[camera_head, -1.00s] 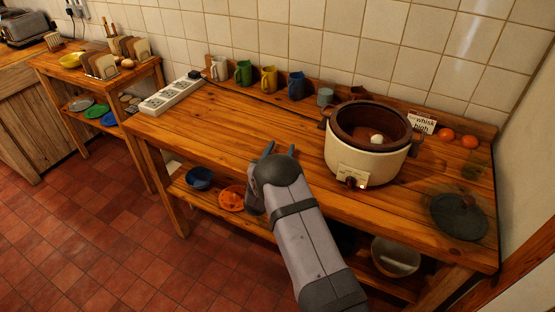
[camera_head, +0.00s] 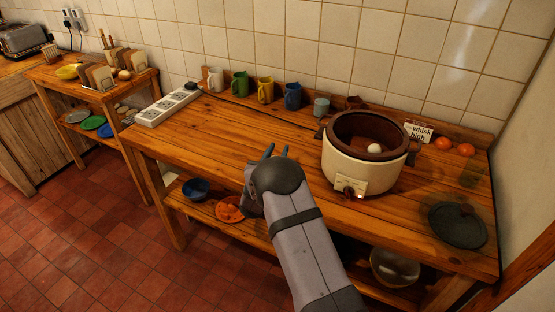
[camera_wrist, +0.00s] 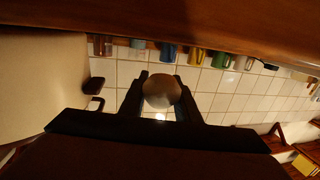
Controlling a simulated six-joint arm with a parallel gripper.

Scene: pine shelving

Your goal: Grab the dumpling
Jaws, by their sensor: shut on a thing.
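My gripper (camera_head: 277,152) is over the front part of the pine bench, left of the slow cooker, pointing away from the head camera. In the wrist view my gripper (camera_wrist: 161,82) is shut on a round, smooth, shaded ball, which looks like a dumpling (camera_wrist: 160,92). The ball sits between the two dark fingers, with tiles behind it. In the head view the ball is hidden by my wrist. Another small white round thing (camera_head: 374,148) lies inside the slow cooker (camera_head: 362,170), whose lid is off; I cannot tell whether it is a dumpling too.
Several mugs (camera_head: 265,90) stand along the back wall. A power strip (camera_head: 168,106) lies at the left end of the bench. A dark round lid (camera_head: 458,225) and tomatoes (camera_head: 443,143) are at the right. Bowls (camera_head: 195,189) are on the lower shelf. The bench's middle is clear.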

